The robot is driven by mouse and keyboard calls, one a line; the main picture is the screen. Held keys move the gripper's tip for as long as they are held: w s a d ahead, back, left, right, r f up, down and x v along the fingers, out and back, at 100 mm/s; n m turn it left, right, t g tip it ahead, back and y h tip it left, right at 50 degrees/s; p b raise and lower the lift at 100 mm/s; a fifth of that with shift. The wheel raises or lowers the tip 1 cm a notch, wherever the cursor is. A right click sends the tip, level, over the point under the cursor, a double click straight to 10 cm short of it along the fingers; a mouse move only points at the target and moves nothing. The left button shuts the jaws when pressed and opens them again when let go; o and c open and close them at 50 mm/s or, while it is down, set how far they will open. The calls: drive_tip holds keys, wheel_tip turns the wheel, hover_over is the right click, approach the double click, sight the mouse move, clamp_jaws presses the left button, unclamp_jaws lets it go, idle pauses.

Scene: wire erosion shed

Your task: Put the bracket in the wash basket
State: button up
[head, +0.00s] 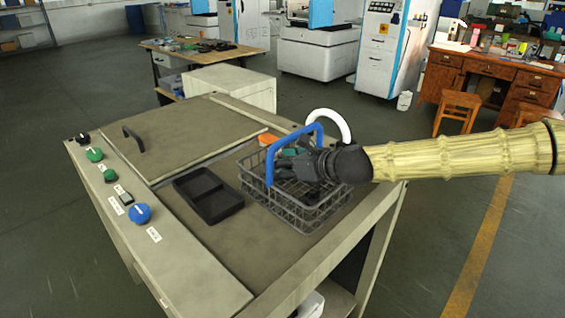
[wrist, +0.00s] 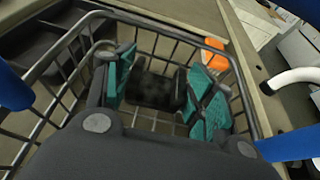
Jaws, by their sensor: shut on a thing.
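The wash basket (head: 262,190) is a grey wire basket with a raised blue handle (head: 270,160), standing on the machine top. My gripper (head: 291,162) is at the basket, reaching in from the right past the handle. In the wrist view its teal finger pads (wrist: 166,88) point down inside the basket's wire walls (wrist: 222,55). They are shut on a dark block-like piece, which I take as the bracket (wrist: 155,90). Wire floor shows below it; I cannot tell whether it touches the floor. In the head view, the gripper and wires mostly hide the bracket.
A black two-compartment tray (head: 208,196) lies left of the basket. An orange thing (head: 267,139) is behind the basket, and a white curved tube (head: 338,122) rises behind the gripper. Knobs (head: 139,213) line the front-left panel. A hatch with a handle (head: 133,138) lies behind left.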

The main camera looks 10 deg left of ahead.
drive_tip(key=shift+f+b, duration=0.35)
drive_tip(key=shift+f, duration=0.15)
drive_tip(key=o, duration=1.4)
drive_tip(key=shift+c, duration=0.2)
drive_tip(key=shift+r+p, duration=0.35)
drive_tip(key=v, duration=1.2)
drive_tip(key=shift+r, duration=0.3)
